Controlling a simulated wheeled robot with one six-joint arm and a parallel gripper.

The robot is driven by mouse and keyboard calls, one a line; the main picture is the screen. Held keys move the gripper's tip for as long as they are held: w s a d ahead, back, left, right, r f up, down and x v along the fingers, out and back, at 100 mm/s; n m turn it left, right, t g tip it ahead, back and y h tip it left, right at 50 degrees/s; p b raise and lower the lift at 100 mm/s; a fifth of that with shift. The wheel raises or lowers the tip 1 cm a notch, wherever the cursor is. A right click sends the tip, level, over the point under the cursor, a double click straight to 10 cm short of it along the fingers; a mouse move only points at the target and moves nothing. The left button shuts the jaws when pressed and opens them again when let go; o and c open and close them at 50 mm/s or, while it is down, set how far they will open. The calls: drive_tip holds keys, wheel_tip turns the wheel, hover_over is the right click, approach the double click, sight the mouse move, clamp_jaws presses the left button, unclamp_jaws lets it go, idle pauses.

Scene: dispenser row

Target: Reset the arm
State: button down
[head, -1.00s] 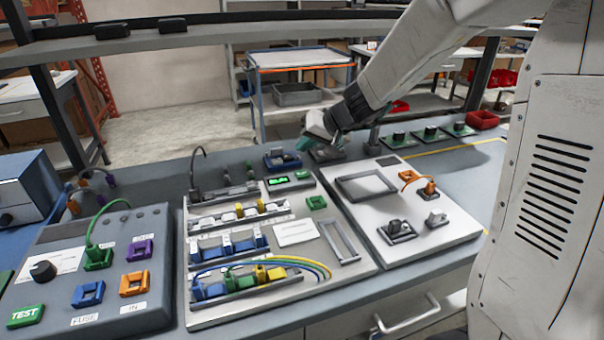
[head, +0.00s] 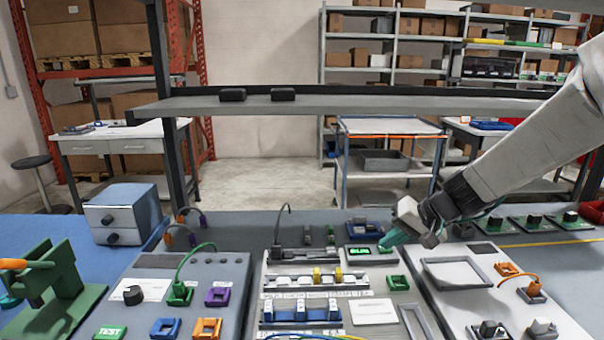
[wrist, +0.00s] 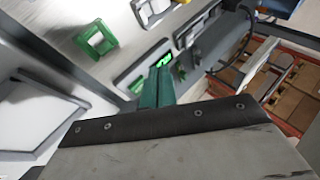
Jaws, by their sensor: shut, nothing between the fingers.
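My gripper (head: 390,240) is at the end of my pale arm, which reaches in from the right in the head view. Its teal fingers are together with nothing between them, above the back right part of the middle panel (head: 380,285). In the wrist view the teal fingers (wrist: 157,88) point toward a small green display (wrist: 163,60). The display also shows in the head view (head: 366,252), just left of the fingertips. I cannot tell the exact gap between the fingers and the panel.
A grey panel (head: 225,275) with a green TEST button stands left. A white panel (head: 470,265) with a grey frame lies right. A green press (head: 55,275) and a blue drawer box (head: 122,215) are farther left. A shelf (head: 340,105) crosses above the bench's back.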

drive_tip(key=s+d+r+g+h, duration=0.1)
drive_tip(key=s+r+h, duration=0.1)
drive_tip(key=s, duration=0.8)
drive_tip(key=s+d+r+n+g+h, duration=0.1)
drive_tip(key=s+d+r+h, duration=0.1)
drive_tip(key=s, duration=0.8)
drive_tip(key=s+d+r+n+g+h, duration=0.1)
drive_tip(key=s+r+h, duration=0.1)
drive_tip(key=s, duration=0.8)
drive_tip(key=shift+s+d+r, duration=0.35)
drive_tip(key=shift+d+r, duration=0.05)
drive_tip(key=shift+r, duration=0.3)
idle(1.8)
